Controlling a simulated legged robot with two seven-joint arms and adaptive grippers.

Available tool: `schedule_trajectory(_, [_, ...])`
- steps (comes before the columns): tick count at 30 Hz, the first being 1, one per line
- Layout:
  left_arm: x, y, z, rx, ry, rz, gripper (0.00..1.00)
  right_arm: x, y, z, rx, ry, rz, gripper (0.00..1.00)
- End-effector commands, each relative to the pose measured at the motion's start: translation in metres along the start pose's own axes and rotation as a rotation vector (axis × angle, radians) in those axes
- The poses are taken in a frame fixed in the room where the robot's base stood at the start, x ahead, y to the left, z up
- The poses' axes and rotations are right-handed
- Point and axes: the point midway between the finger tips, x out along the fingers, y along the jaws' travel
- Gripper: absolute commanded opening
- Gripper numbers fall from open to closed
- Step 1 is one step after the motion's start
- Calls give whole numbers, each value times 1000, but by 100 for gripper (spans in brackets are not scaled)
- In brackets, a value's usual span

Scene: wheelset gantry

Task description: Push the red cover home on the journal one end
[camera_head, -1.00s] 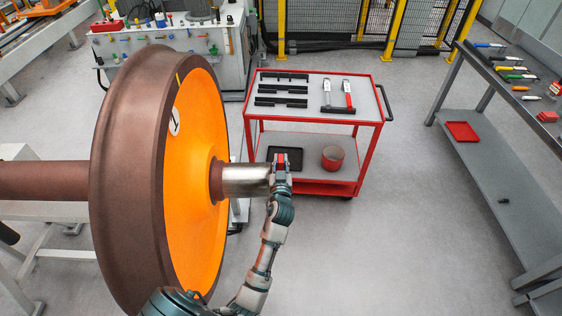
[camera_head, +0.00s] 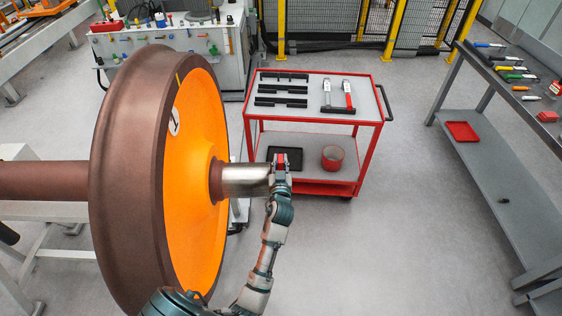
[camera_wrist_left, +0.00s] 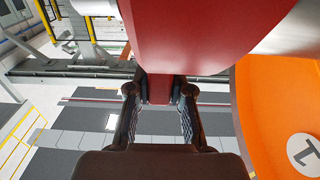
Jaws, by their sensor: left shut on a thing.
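The journal (camera_head: 245,180) is a bright metal stub on the orange wheel face, and it also shows at the upper right of the left wrist view (camera_wrist_left: 288,30). My left gripper (camera_head: 281,163) is at its outer end. In the left wrist view the red cover (camera_wrist_left: 195,35) is large and curved, beside the journal. My left gripper (camera_wrist_left: 160,88) is shut on a narrow red tab of this cover, between both fingers. In the head view only a small red part shows at the gripper. How far the cover sits over the journal cannot be told. My right gripper is not in view.
The brown wheel (camera_head: 125,170) with its orange face (camera_head: 190,220) stands left of my arm. A red cart (camera_head: 310,139) beyond holds black bars, tools, a dark tray and a red round part (camera_head: 332,158). A grey workbench (camera_head: 515,170) stands right. The floor between is clear.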

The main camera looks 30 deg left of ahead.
Motion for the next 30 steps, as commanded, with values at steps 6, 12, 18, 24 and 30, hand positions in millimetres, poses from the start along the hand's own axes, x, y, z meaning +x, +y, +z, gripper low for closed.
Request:
schedule_trajectory(6, [0,-5,-2,0,2,0,0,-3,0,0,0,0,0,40])
schedule_trajectory(12, [0,-10,-2,-1,2,0,0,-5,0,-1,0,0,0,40])
schedule_trajectory(18, [0,-15,-2,1,2,0,0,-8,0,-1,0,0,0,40])
schedule_trajectory(24, [0,-20,-1,1,2,0,0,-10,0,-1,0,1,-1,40])
schedule_trajectory(30, [0,-25,-2,1,2,0,0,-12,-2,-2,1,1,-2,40])
